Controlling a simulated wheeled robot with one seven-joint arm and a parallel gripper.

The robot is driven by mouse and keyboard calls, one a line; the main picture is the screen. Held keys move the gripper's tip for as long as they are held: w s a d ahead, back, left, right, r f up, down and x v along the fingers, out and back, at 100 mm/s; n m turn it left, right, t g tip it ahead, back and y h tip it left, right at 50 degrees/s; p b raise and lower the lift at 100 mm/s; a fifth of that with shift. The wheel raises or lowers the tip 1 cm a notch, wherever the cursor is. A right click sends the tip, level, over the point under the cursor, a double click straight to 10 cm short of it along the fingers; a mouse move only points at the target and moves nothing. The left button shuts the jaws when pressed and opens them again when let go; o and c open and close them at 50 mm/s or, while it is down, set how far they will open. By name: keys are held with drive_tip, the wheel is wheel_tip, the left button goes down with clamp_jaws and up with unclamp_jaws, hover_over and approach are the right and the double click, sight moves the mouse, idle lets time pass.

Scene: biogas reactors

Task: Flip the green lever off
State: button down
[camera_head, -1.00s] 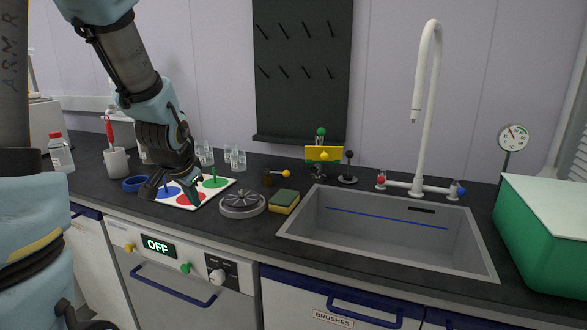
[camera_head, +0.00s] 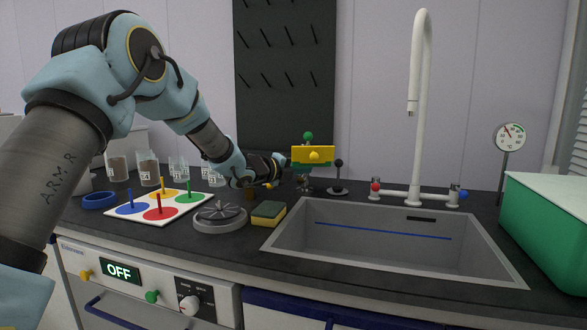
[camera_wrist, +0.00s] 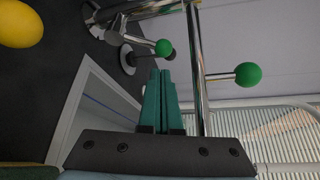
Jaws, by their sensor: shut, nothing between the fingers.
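The wrist view shows the teal fingers (camera_wrist: 160,88) closed together and empty. A green ball (camera_wrist: 248,75) on a metal rod is to their right, apart from them.
A dark-knobbed lever (camera_head: 338,163) stands right of the box. The sink (camera_head: 390,262) and white tap (camera_head: 418,110) are further right. A sponge (camera_head: 268,213), a grey round dish (camera_head: 220,217) and a peg board (camera_head: 120,213) lie in front.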

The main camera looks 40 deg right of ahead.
drive_tip(key=shift+w+d+f+p, duration=0.1)
drive_tip(key=shift+d+f+p, duration=0.1)
drive_tip(key=shift+d, duration=0.8)
drive_tip(key=shift+d+f+p, duration=0.1)
drive_tip(key=shift+d+f, duration=0.05)
drive_tip(key=shift+d, duration=0.8)
drive_tip(key=shift+w+a+r+n+h+b, duration=0.2)
drive_tip(key=shift+w+r+n+h+b, duration=0.1)
drive_tip(key=shift+n+b, duration=0.35)
drive_tip(key=shift+w, duration=0.1)
drive_tip(key=shift+w+a+r+n+h+b, duration=0.25)
drive_tip(key=shift+w+n+h+b, duration=0.15)
drive_tip(key=shift+n+b, duration=0.35)
drive_tip(key=shift+w+a+r+n+h+b, duration=0.1)
drive_tip(key=shift+w+a+n+h+b, duration=0.15)
drive_tip(key=shift+n+h+b, duration=0.45)
drive_tip(key=shift+w+a+r+n+h+b, duration=0.2)
drive_tip(key=shift+w+n+b, duration=0.15)
drive_tip(key=shift+n+b, duration=0.45)
